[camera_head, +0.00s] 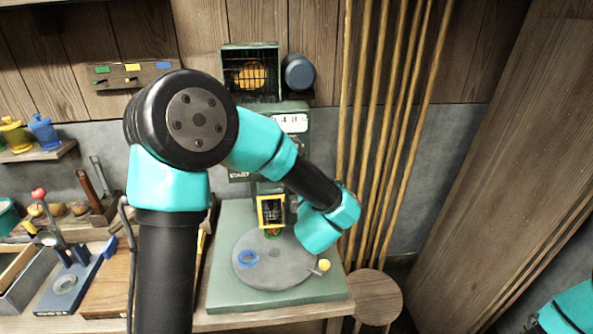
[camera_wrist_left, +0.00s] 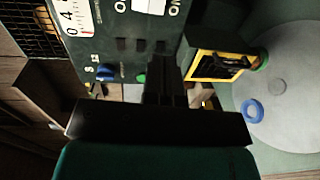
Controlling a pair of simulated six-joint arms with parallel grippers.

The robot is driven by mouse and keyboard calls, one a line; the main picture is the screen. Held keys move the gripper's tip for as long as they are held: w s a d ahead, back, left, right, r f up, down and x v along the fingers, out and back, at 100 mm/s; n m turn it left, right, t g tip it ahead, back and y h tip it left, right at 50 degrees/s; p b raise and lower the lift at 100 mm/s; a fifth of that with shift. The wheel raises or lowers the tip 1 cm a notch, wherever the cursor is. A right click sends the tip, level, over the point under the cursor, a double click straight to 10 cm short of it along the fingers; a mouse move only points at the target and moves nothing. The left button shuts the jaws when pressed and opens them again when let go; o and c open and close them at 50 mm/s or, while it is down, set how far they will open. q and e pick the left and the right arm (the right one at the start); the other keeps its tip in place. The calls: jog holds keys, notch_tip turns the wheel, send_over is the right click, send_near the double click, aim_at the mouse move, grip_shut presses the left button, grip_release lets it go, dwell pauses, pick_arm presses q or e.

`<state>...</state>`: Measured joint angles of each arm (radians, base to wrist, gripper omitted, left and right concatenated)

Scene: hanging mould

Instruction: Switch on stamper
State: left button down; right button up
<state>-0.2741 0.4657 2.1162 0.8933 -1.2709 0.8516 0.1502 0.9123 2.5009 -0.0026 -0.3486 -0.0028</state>
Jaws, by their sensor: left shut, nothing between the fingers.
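The stamper is a green machine; its panel (camera_head: 290,123) with a counter shows in the camera_head view, partly behind my left arm. In the left wrist view its dark panel (camera_wrist_left: 115,25) carries a counter strip (camera_wrist_left: 75,17), a white switch (camera_wrist_left: 148,6) beside "ON" lettering, a blue part (camera_wrist_left: 104,73) and a green part (camera_wrist_left: 140,78). A yellow-framed black block (camera_wrist_left: 220,66) sits right of the panel. My left gripper (camera_wrist_left: 166,72) is shut and empty, its dark fingers in front of the panel's lower edge. Whether it touches cannot be told. My right gripper is out of view.
A round grey plate (camera_head: 272,275) on the green base holds a blue ring (camera_head: 248,259). A wire cage (camera_head: 250,75) and a dark blue cylinder (camera_head: 299,73) are above. Wooden poles (camera_head: 395,120) stand at right, behind a round stool (camera_head: 376,294). Tools crowd the bench at left.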

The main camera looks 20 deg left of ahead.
pick_arm(q)
jog(key=shift+w, duration=0.1)
jog(key=x, duration=1.4)
jog(key=shift+d, duration=0.15)
